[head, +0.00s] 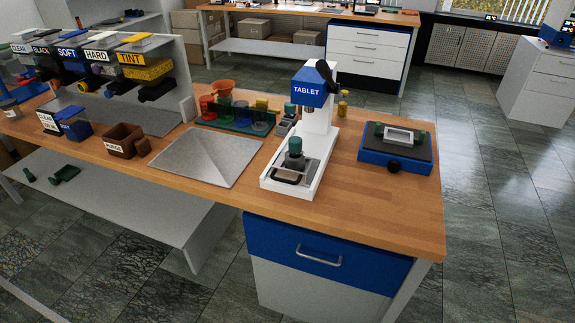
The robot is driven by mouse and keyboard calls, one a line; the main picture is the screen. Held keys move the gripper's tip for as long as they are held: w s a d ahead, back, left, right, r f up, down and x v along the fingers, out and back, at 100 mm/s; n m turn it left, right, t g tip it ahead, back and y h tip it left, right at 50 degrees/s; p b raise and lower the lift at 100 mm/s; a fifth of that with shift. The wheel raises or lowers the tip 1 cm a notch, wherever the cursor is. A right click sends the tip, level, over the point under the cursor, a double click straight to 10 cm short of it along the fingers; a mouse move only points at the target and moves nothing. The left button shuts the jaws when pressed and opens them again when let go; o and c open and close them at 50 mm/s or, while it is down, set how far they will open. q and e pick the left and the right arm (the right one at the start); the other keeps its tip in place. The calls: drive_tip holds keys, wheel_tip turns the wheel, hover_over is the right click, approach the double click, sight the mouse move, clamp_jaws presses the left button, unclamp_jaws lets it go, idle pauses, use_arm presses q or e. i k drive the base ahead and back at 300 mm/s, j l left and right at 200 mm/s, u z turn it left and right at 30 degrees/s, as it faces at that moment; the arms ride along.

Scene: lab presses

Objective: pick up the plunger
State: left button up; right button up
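A white and blue press marked TABLET (318,125) stands on the wooden workbench (350,205). A dark piece with a green top (295,148), which looks like the plunger, stands upright on the press's base plate, below and in front of the blue head. A dark handle loop (287,179) lies at the front of the base. Neither of my grippers is in view, and nothing is seen touching the plunger.
Right of the press is a blue device with a dark top (395,152). Left are a grey metal sheet (206,156), a green rack of coloured cups (237,113), a brown bin (124,139) and labelled dispensers (100,62). The bench's front right is clear.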

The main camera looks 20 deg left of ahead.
sight(295, 143)
drive_tip(key=k+u, duration=0.1)
drive_tip(key=u, duration=0.3)
drive_tip(key=k+u, duration=0.1)
drive_tip(key=u, duration=0.3)
drive_tip(key=j+u, duration=0.1)
drive_tip(key=u, duration=0.3)
drive_tip(key=l+u, duration=0.35)
drive_tip(key=l, duration=0.9)
drive_tip(key=l+u, duration=0.35)
drive_tip(key=l, duration=0.9)
